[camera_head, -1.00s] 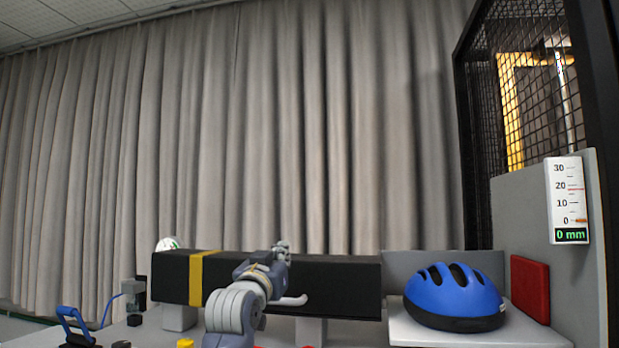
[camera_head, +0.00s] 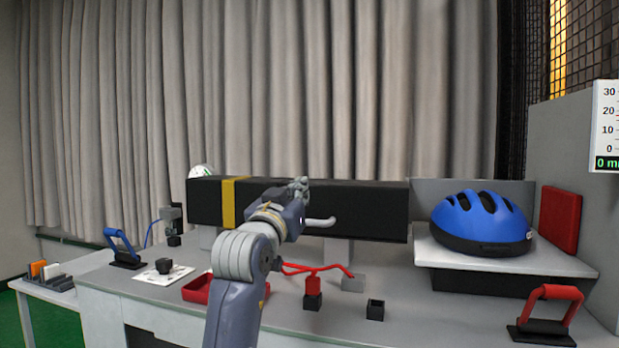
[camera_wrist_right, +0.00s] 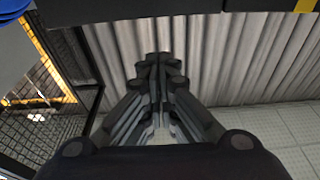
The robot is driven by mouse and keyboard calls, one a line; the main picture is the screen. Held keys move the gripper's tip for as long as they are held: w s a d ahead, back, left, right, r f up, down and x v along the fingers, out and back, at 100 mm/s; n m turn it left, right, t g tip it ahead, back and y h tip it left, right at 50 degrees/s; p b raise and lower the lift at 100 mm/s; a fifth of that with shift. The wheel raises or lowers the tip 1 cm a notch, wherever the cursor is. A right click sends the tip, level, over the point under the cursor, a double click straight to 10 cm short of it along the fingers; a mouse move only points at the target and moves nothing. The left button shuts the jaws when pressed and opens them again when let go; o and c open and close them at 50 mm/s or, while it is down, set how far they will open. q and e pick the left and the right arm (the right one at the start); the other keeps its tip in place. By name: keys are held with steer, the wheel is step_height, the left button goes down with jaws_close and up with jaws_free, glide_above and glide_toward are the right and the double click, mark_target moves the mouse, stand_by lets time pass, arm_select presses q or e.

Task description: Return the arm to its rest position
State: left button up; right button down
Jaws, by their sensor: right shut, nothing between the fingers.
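My right arm rises from the bottom middle of the head view. Its gripper (camera_head: 301,187) is in front of the black beam with a yellow band (camera_head: 365,208), seen small and partly edge-on; whether it touches the beam cannot be told. In the right wrist view the fingers (camera_wrist_right: 159,62) are together with nothing between them, against the curtain. The beam also crosses the top of that view (camera_wrist_right: 180,8). My left gripper is not in view.
A blue helmet (camera_head: 480,222) sits on the raised white platform (camera_head: 560,262) at right. A red handle (camera_head: 555,294), red branched piece (camera_head: 313,282), red tray (camera_head: 197,290) and blue handle (camera_head: 121,242) stand on the bench. A mesh cage (camera_head: 519,100) stands behind.

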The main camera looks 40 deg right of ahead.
steer(key=shift+v, duration=2.3)
